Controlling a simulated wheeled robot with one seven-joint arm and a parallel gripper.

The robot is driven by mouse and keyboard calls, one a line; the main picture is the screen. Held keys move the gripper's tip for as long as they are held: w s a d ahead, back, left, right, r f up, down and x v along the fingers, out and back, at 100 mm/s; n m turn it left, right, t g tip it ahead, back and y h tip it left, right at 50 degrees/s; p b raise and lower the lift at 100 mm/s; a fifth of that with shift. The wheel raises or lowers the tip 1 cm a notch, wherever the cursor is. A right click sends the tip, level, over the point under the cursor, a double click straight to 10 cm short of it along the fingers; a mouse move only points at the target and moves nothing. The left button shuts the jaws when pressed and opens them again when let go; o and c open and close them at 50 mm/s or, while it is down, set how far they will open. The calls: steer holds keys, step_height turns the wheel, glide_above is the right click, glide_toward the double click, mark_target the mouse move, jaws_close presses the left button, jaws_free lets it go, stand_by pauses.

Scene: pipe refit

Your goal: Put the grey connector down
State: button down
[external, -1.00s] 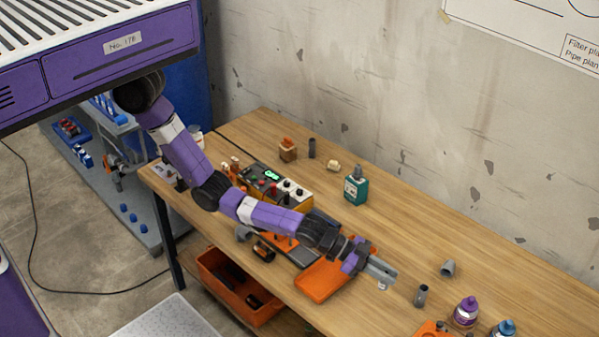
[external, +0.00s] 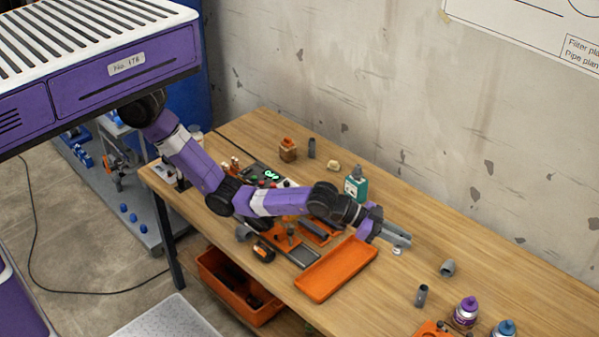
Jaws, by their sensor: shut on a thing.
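My gripper (external: 404,239) is over the wooden table, just beyond the right end of an empty orange tray (external: 318,290). Its grey fingers are shut on a small pale grey piece, which I take to be the grey connector (external: 397,251). Only the lower part of the connector shows below the fingers, and the rest is hidden. I cannot tell whether it touches the table.
A grey fitting (external: 447,268) and a dark grey tube (external: 422,296) are to the right of the gripper. A purple-capped bottle (external: 466,311) is at front right. A green bottle (external: 356,187) stands behind the arm. Bare tabletop lies behind and right of the gripper.

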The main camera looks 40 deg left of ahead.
steer(key=w+a+n+t+y+b, duration=0.65)
steer(key=w+a+n+y, duration=0.3)
steer(key=w+a, duration=1.15)
steer(key=shift+n, duration=0.25)
steer(key=shift+w+d+f, duration=0.1)
steer(key=shift+w+f, duration=0.05)
steer(key=shift+f, duration=4.8)
steer(key=shift+w+f, duration=0.15)
steer(key=shift+f, duration=4.75)
steer(key=shift+f, duration=0.1)
steer(key=c, duration=1.8)
jaws_free()
steer(key=o, duration=0.4)
steer(key=shift+o, duration=0.2)
